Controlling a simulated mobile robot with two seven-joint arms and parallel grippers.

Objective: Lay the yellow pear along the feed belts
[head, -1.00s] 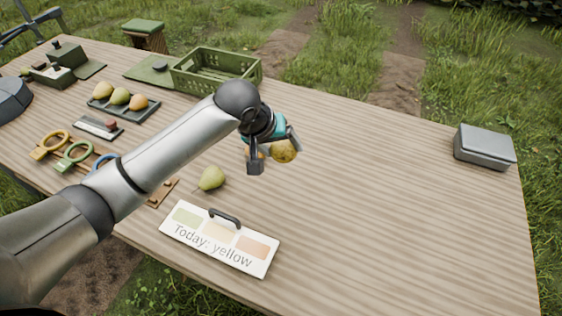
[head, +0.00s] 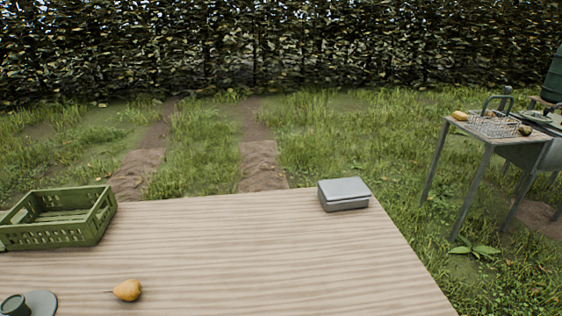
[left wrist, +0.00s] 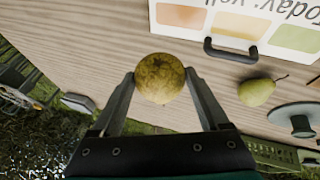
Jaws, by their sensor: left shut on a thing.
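My left gripper (left wrist: 160,80) is shut on a round, speckled yellow pear (left wrist: 160,78); the fingertips touch it on both sides. It shows end-on, above the wooden table. Neither this gripper nor that pear shows in the head view. Another yellow-orange pear (head: 128,290) lies on its side on the table in the head view, stem to the left. I cannot make out any feed belts; a grey machine (head: 528,155) is partly cut off at the right edge. My right gripper is not in view.
A green crate (head: 100,222) stands at the table's left and a grey box (head: 345,194) at its far right corner. A side table (head: 470,131) holds a wire basket (head: 495,125). In the left wrist view are a sign (left wrist: 232,25) and a green pear (left wrist: 257,92). The table's middle is clear.

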